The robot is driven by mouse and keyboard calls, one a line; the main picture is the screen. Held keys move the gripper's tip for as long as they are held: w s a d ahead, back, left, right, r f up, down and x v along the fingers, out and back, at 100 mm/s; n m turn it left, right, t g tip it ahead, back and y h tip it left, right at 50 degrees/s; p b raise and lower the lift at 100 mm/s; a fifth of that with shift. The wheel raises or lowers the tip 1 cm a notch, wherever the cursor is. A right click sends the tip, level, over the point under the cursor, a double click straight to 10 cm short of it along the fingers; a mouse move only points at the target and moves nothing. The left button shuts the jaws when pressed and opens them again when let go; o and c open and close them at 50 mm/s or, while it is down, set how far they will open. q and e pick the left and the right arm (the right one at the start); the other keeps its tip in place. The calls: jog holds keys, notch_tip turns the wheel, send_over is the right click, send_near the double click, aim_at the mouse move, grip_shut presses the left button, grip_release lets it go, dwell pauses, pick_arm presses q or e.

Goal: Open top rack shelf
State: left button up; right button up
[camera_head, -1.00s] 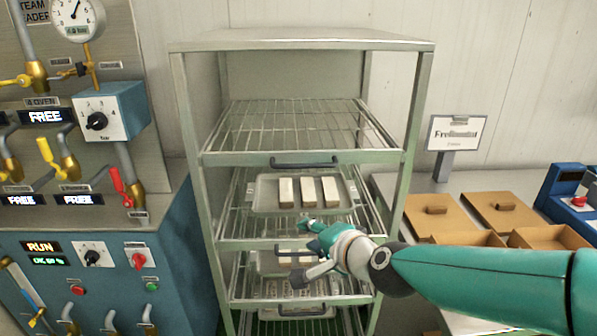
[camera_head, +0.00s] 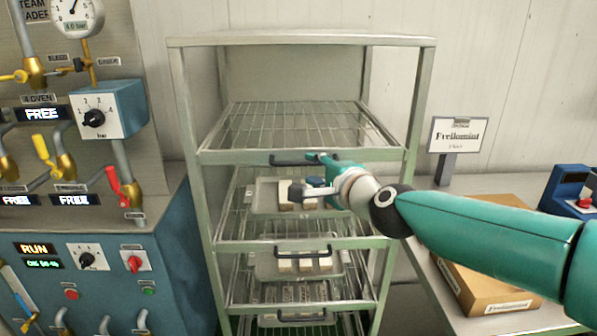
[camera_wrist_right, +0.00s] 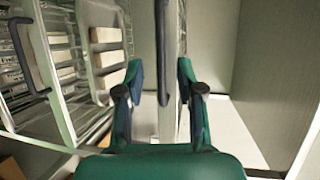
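The top rack shelf (camera_head: 232,130) is an empty wire shelf inside a pale green metal rack. Its dark handle (camera_head: 287,162) is on the shelf's front rail. My right gripper (camera_head: 313,174) is at this rail, near the handle's right end. In the right wrist view, my right gripper (camera_wrist_right: 160,82) is open. The dark handle (camera_wrist_right: 162,50) and the rail lie between its two fingers, with gaps visible at the sides. The gripper hides part of the shelf below. My left gripper is not in view.
Lower shelves hold trays with pale bars; the second tray (camera_head: 265,202) is just under my right gripper. A blue control cabinet (camera_head: 110,240) stands to the left. A table at the right bears a brown box (camera_head: 490,290) and a sign (camera_head: 458,134).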

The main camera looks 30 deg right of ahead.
aim_at(303, 164)
jog(key=x, duration=0.6)
grip_shut()
